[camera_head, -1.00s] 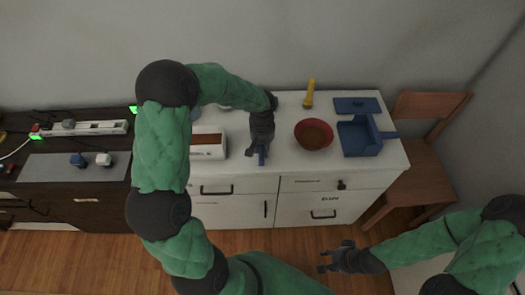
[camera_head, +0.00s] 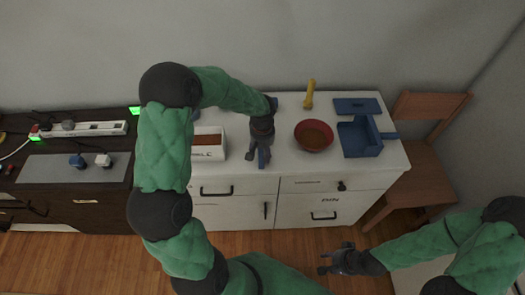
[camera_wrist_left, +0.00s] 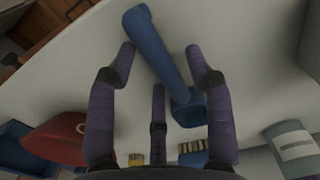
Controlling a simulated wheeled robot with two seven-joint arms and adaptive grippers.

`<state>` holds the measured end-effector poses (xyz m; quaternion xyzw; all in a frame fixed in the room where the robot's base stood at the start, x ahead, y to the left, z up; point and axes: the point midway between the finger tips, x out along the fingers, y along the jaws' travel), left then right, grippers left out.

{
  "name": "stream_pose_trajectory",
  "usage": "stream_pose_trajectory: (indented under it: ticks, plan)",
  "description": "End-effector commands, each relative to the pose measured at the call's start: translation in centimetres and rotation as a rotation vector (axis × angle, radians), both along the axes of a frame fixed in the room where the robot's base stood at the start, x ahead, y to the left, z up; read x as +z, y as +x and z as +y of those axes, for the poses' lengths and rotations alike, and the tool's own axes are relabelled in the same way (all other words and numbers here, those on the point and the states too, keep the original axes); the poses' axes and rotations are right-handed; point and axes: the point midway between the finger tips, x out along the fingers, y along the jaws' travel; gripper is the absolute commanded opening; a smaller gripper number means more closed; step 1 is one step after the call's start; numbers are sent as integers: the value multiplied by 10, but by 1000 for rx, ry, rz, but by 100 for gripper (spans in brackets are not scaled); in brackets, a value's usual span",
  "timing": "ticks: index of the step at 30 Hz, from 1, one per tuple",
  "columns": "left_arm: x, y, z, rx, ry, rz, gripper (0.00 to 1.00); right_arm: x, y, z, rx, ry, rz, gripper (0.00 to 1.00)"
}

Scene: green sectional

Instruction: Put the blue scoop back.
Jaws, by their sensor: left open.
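The blue scoop (camera_wrist_left: 158,52) lies on the white countertop in the left wrist view. Its long handle runs up and left between my open fingers, and its small cup (camera_wrist_left: 188,108) is at the lower end. My left gripper (camera_wrist_left: 163,62) is open around the scoop, with no clear contact on either side. In the head view my left gripper (camera_head: 262,158) points down at the counter's front, between a white box and a red bowl, and mostly hides the scoop. My right gripper (camera_head: 325,262) is empty, low in front of the cabinet; its finger gap is unclear.
The white box (camera_head: 221,146) with brown contents stands left of my left gripper. The red bowl (camera_head: 313,135) is to its right, then a blue open box (camera_head: 358,138). A labelled canister (camera_wrist_left: 290,142) shows in the wrist view.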

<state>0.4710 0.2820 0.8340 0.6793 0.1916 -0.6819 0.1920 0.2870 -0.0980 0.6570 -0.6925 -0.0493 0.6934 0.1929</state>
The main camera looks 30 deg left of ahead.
Motion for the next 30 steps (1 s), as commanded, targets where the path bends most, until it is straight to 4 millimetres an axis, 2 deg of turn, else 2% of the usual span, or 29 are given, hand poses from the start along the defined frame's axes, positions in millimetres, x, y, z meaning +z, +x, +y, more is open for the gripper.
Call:
stream_pose_trajectory:
  ticks: [9,15,21,30]
  plan:
    - [62,5,0,0,2,-8,52,25,0,0,0,0,0,40]
    - [93,5,0,1,2,-6,52,32,0,0,0,0,0,40]
    - [106,4,0,0,2,-3,52,34,0,0,0,0,0,40]
    - [107,4,0,0,2,-3,52,34,0,0,0,0,0,40]
